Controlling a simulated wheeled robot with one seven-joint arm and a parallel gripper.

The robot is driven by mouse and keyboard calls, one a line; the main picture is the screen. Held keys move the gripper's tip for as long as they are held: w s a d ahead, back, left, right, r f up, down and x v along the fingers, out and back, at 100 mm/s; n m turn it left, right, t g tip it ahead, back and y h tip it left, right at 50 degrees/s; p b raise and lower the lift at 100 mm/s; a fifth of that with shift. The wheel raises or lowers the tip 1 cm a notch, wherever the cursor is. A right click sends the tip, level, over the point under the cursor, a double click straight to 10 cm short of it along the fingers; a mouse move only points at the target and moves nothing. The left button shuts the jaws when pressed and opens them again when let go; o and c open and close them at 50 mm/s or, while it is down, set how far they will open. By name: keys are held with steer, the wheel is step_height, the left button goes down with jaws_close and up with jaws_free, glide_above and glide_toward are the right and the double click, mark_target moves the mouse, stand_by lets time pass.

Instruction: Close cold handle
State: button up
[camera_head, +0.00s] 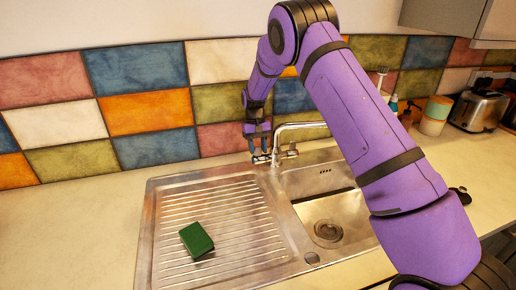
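The metal tap (300,127) stands at the back edge of the sink, its spout reaching right over the basin. A small handle shows at the right of its base (290,150). Another handle (260,159) shows at the left of the base, partly hidden by my gripper. My gripper (259,149) points down from above at this left side, very close to the handle; I cannot tell whether they touch. Its two fingers look apart, with nothing clearly held between them. No hot or cold marks are readable, and no water stream is visible.
The sink's ribbed drainboard (235,215) holds a green sponge (196,240). The basin (335,215) lies to the right. The tiled wall (150,110) is close behind the tap. Bottles, a canister (434,118) and a toaster (478,110) stand at the back right. The left counter is clear.

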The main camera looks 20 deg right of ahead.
mark_target(258, 155)
steer(key=shift+o, duration=0.9)
step_height(258, 155, up, 4)
steer(key=shift+f, duration=0.2)
steer(key=s+r, duration=0.1)
steer(key=s, duration=1.5)
steer(key=shift+r, duration=0.2)
